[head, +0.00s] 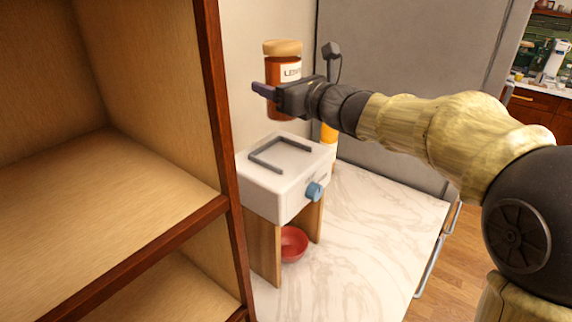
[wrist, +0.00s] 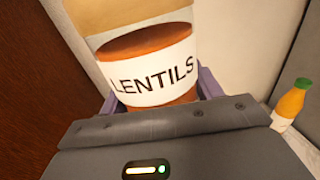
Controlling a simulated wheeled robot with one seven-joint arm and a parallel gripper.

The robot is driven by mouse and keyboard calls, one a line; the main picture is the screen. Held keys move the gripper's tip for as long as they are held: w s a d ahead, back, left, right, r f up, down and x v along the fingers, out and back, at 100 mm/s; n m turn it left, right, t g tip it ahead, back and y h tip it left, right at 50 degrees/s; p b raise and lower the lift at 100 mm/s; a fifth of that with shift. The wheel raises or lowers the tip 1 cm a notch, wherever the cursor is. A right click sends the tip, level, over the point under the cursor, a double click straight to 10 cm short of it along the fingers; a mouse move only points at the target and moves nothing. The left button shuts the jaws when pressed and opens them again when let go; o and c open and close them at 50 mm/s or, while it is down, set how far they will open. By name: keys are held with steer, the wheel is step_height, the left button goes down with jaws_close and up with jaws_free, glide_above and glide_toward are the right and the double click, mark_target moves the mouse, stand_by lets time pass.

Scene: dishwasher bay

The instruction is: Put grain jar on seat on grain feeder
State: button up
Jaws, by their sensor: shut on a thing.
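The grain jar (head: 284,72) is an orange-brown jar with a tan lid and a white label; in the wrist view the label (wrist: 152,75) reads LENTILS. My gripper (head: 268,92) is shut on it and holds it upright in the air. The grain feeder (head: 270,195) is a white box on wooden legs, below the jar. Its seat (head: 268,164) is a dark, three-sided raised frame on the white top, and nothing stands in it. The jar hangs above the back part of the feeder, clear of its top. A blue knob (head: 314,191) is on the feeder's front.
A red bowl (head: 292,244) stands under the feeder. An orange bottle (wrist: 292,100) stands behind, partly hidden by my arm in the head view. A wooden shelf unit (head: 215,120) stands close on the left. The marble counter (head: 375,225) is clear at right.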

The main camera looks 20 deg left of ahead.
steer(key=shift+s+r, duration=0.15)
steer(key=shift+s, duration=0.05)
steer(key=f, duration=0.6)
steer(key=shift+w+f, duration=0.15)
steer(key=shift+w, duration=0.15)
steer(key=shift+a+f, duration=0.1)
steer(key=shift+s, duration=0.35)
steer(key=f, duration=0.3)
steer(key=shift+w, duration=0.25)
steer(key=shift+s+f, duration=0.15)
steer(key=shift+f, duration=0.1)
steer(key=o, duration=1.3)
steer(key=shift+f, duration=0.1)
steer(key=shift+c, duration=0.2)
steer(key=shift+o, duration=0.7)
